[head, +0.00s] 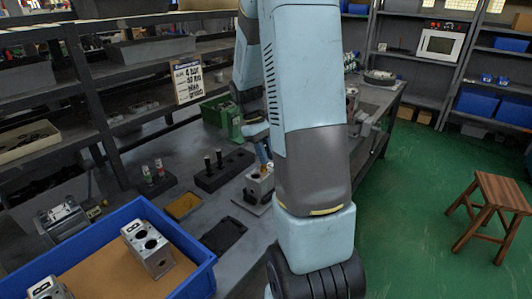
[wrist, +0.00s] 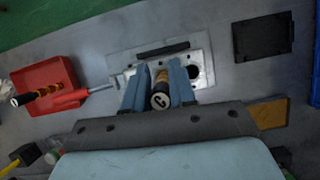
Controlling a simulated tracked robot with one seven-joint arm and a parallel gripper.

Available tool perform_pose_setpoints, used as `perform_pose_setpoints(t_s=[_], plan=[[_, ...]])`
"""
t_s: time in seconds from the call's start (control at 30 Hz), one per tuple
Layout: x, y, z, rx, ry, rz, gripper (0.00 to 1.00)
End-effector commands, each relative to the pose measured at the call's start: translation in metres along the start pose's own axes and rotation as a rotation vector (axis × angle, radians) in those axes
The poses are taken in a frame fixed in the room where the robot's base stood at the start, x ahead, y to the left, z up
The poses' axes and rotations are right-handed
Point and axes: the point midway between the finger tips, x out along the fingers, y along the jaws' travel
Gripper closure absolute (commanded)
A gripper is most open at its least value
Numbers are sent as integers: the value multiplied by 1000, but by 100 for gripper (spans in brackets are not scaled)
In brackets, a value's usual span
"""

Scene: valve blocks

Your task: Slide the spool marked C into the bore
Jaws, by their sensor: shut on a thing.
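My gripper (wrist: 158,88) is shut on the spool marked C (wrist: 160,101), with its blue fingers on either side. The spool's dark end with a pale C faces the wrist camera, and a brass-coloured part shows behind it. The metal valve block (wrist: 202,55) lies directly beyond the fingers, with one dark hole (wrist: 194,72) open just right of them. In the head view, the block (head: 260,187) stands on the bench under my gripper (head: 262,150). The spool's far end is hidden, so I cannot tell whether it is inside a bore.
A black holder (head: 224,172) with two dark upright pegs, a yellow tray (head: 184,206) and a black pad (head: 223,236) lie left of the block. A blue bin (head: 198,250) holds other valve blocks.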

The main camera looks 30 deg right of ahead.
Motion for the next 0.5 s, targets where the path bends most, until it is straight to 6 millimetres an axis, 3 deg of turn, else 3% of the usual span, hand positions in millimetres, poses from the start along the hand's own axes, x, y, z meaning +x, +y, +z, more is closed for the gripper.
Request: perform_pose_setpoints(t_s=[0.5], plan=[[10,0,-4,0,-2,-1,100]])
